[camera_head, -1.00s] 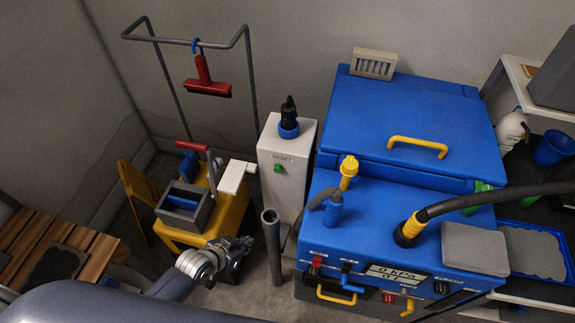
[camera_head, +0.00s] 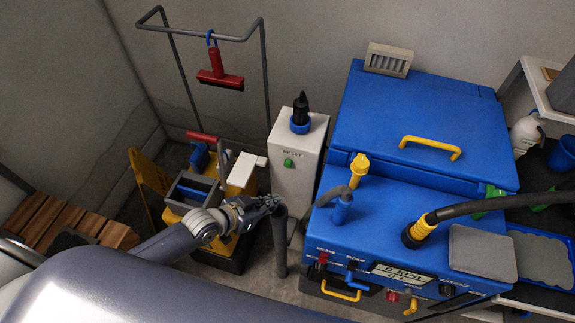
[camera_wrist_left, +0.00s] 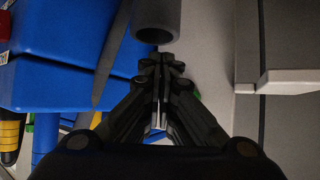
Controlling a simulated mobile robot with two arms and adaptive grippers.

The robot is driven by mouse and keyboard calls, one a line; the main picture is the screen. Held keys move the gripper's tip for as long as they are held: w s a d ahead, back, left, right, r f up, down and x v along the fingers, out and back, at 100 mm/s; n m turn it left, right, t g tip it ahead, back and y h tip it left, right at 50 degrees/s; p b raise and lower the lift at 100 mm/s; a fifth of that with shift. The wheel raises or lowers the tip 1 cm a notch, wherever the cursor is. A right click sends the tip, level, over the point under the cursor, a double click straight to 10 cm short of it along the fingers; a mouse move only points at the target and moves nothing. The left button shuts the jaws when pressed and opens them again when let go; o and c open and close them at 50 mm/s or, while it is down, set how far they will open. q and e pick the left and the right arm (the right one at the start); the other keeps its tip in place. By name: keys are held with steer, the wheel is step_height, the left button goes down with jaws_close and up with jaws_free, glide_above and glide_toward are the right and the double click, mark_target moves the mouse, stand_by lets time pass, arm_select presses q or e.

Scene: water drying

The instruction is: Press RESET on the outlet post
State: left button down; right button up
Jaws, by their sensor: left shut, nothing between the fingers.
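The outlet post (camera_head: 296,188) is a white upright box with a black plug in a blue socket on top. A green button (camera_head: 288,163) sits on its front under the RESET lettering. My left gripper (camera_head: 274,200) is shut and empty, in front of the post, lower and a little left of the button, apparently apart from it. In the left wrist view the shut fingertips (camera_wrist_left: 160,62) lie near the open end of a dark tube (camera_wrist_left: 156,22). A pale surface fills the right side there; the button is not clearly seen. My right gripper is not in view.
A dark upright pipe (camera_head: 280,250) stands just below my left gripper. A blue machine (camera_head: 330,225) with yellow handles is close on the right. A yellow mop bucket (camera_head: 150,183) with a grey wringer stands left. A wooden bench (camera_head: 110,235) is farther left.

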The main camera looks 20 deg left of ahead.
mark_target(288, 165)
arm_select(q)
steer(key=w+b, duration=0.4)
steer(key=w, duration=0.4)
steer(key=shift+w+d+b, duration=0.15)
steer(key=shift+w+b, duration=0.2)
steer(key=shift+w, duration=0.05)
steer(key=shift+w, duration=0.15)
stand_by(1.1)
steer(key=shift+w, duration=0.25)
steer(key=shift+w+b, duration=0.35)
steer(key=shift+w, duration=0.2)
stand_by(0.7)
steer(key=shift+r, duration=0.1)
steer(key=shift+s+p, duration=0.75)
steer(key=shift+s, duration=0.2)
